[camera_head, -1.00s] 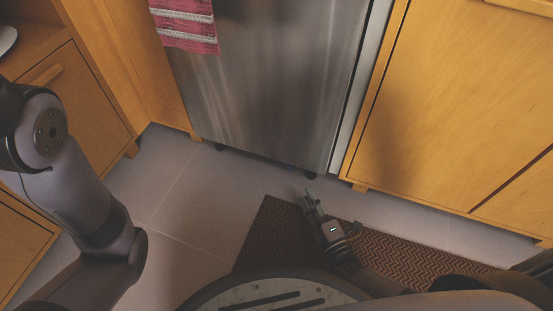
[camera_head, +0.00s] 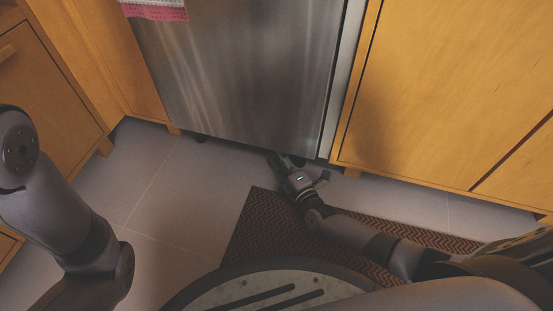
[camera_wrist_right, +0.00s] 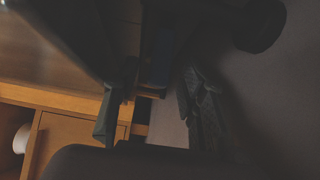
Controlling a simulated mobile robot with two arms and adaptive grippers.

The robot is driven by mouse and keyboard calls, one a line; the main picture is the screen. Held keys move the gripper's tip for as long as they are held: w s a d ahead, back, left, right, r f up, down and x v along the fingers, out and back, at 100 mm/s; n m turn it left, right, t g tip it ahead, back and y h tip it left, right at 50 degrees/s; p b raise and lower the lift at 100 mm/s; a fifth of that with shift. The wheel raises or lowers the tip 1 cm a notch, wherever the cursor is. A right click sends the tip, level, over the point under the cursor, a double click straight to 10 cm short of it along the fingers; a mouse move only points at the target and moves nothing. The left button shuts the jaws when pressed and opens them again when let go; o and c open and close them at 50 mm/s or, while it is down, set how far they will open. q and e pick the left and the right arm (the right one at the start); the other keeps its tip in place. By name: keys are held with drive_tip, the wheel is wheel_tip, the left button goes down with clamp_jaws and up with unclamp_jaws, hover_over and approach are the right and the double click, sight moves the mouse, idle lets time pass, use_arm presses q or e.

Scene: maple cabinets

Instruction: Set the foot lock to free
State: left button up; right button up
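The stainless steel appliance (camera_head: 245,70) stands on dark casters. One caster (camera_head: 200,138) shows under its left end, and the right one (camera_head: 298,160) is partly hidden behind my right gripper (camera_head: 281,160). My right gripper is low by the floor at the appliance's bottom right edge. In the right wrist view its two fingers (camera_wrist_right: 152,112) are apart. A dark rounded wheel (camera_wrist_right: 262,25) and dark caster parts (camera_wrist_right: 165,50) show just beyond them. The foot lock's setting is too dark to tell, and I cannot tell whether a finger touches it. My left gripper is out of view.
A brown patterned mat (camera_head: 262,225) lies under my right arm. Grey tile floor (camera_head: 165,190) is clear on the left.

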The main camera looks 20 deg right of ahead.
drive_tip(key=shift+w+a+b, duration=0.2)
drive_tip(key=shift+w+b, duration=0.1)
drive_tip(key=shift+w, duration=0.7)
clamp_jaws()
